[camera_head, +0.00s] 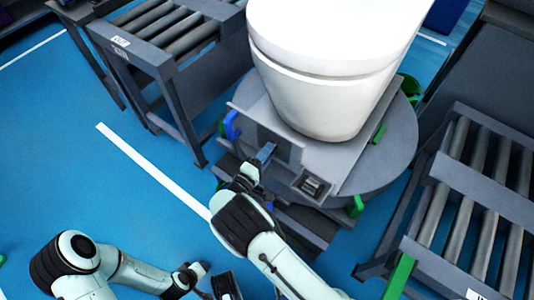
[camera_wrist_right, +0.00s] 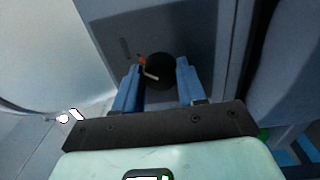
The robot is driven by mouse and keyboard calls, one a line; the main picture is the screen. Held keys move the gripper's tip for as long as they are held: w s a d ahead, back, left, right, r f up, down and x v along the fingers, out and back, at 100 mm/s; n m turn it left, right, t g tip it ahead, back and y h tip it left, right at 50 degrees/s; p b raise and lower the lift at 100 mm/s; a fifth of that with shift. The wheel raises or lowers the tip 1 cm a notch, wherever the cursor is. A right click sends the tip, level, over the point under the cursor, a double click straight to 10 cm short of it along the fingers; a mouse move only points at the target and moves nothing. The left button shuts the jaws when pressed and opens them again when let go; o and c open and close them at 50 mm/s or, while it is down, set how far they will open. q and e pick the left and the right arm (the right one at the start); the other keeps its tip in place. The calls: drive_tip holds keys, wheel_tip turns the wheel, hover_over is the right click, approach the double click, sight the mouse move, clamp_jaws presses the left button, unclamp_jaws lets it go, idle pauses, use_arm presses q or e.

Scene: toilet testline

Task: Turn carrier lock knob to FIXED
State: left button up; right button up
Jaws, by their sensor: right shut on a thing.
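The carrier lock knob (camera_wrist_right: 158,71) is a round black knob with a pale pointer line on a dark grey panel, in the right wrist view. A small orange-red mark sits at its upper left. My right gripper (camera_wrist_right: 159,66) has its blue fingers on both sides of the knob and is shut on it. In the head view, my right gripper (camera_head: 267,151) reaches the front panel of the carrier (camera_head: 278,143), and the knob is hidden there. My left gripper (camera_head: 223,286) is low at the bottom edge, away from the carrier; its fingers are not clear.
A white toilet (camera_head: 330,65) stands on the carrier, which has a round grey plate (camera_head: 393,160). Roller conveyors stand at left (camera_head: 170,35) and right (camera_head: 475,190). A blue clamp part (camera_head: 231,125) is left of my right gripper. Blue floor (camera_head: 80,180) at left is open.

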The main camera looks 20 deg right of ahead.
use_arm(q)
drive_tip(key=shift+s+f, duration=0.2)
use_arm(e)
drive_tip(key=shift+a+f+m, duration=0.1)
drive_tip(key=shift+m, duration=0.5)
drive_tip(key=o, duration=1.1)
drive_tip(key=shift+c, duration=0.2)
use_arm(q)
drive_tip(key=shift+s+d+r+g+p, duration=0.3)
drive_tip(key=shift+s+d+r+p, duration=0.25)
drive_tip(key=shift+s+r+p, duration=0.25)
use_arm(e)
drive_tip(key=v, duration=1.3)
drive_tip(key=shift+a, duration=0.25)
drive_tip(key=shift+s, duration=0.1)
